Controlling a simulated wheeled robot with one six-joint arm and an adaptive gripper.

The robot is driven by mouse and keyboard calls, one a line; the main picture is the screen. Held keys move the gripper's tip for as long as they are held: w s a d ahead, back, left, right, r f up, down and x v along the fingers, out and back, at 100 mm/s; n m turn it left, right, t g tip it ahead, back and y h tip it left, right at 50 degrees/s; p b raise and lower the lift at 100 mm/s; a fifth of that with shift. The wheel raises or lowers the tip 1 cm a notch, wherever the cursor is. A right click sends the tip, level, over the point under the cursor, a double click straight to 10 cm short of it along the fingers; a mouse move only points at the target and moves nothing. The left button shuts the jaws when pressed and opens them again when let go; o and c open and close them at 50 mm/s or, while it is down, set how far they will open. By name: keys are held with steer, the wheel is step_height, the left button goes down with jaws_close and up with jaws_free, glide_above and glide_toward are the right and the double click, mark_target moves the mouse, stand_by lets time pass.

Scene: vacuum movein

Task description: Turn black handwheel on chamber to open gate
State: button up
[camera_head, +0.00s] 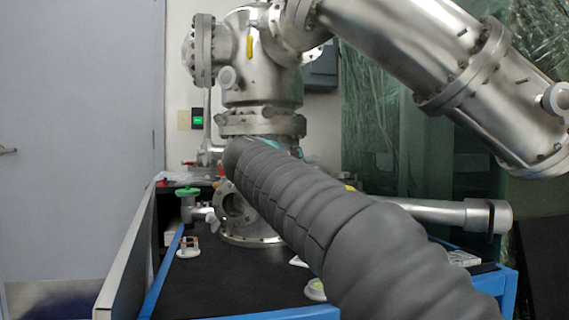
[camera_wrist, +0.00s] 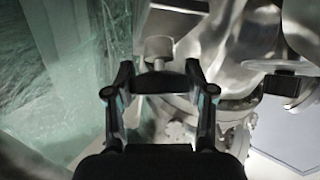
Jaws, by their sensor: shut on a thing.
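The steel chamber (camera_head: 262,85) stands upright at the back centre of the head view, with bolted flanges. My grey-sleeved arm reaches toward it and hides my gripper and the handwheel there. In the wrist view my gripper (camera_wrist: 159,76) has its two black fingers on either side of a short dark bar, with its tips against the bar's ends. The bar looks like part of the black handwheel (camera_wrist: 160,83); the rest of the wheel cannot be made out. Bright steel chamber parts (camera_wrist: 240,50) lie just beyond and to the right.
A large steel tube (camera_head: 400,50) slants across the upper right. A green-handled valve (camera_head: 188,192) stands at left on the black-topped, blue-framed table (camera_head: 225,285). In the wrist view a pale round knob (camera_wrist: 158,48) rises just behind the fingertips, and a black block (camera_wrist: 289,85) sits at right.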

steer(key=shift+r+n+y+p, duration=0.1)
steer(key=shift+n+y+p, duration=0.35)
steer(key=shift+n+y, duration=1)
steer(key=shift+n, duration=0.35)
steer(key=o, duration=1.2)
steer(key=shift+a, duration=0.1)
steer(key=shift+c, duration=0.2)
steer(key=s, duration=1.2)
steer(key=shift+a+r, duration=0.2)
steer(key=shift+a, duration=0.15)
